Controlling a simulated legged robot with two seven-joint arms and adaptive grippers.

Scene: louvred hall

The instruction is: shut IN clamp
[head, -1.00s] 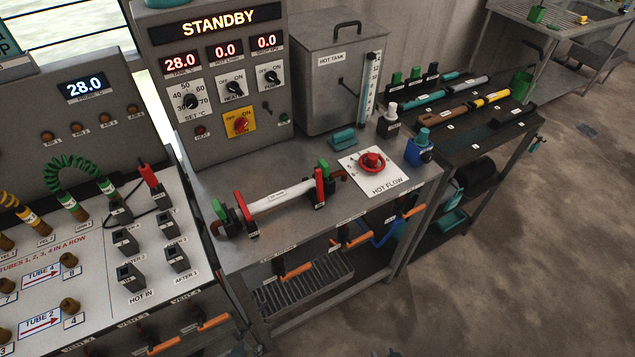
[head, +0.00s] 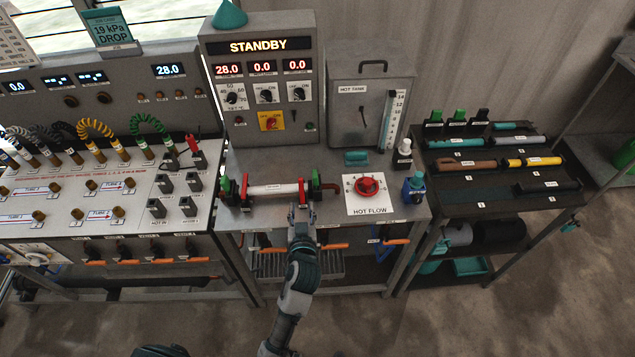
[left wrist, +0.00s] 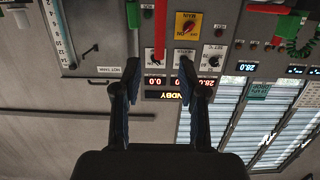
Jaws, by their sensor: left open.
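A white tube (head: 274,190) lies across the steel bench between two end fittings. A red clamp lever (head: 244,187) stands upright at its left end, and another red clamp lever (head: 302,192) stands at its right end. Green parts show beside both. I cannot read which clamp is marked IN. My left gripper (head: 300,214) is at the front of the right-hand lever. In the left wrist view my left gripper (left wrist: 159,68) is open, with a red lever (left wrist: 156,35) seen between and beyond its fingertips. Contact cannot be told. My right gripper is out of view.
A red HOT FLOW knob (head: 367,187) and a blue fitting (head: 413,188) stand to the right on the bench. The STANDBY panel (head: 265,85) and hot tank (head: 365,100) rise behind. Orange handles (head: 335,246) stick out below the front edge.

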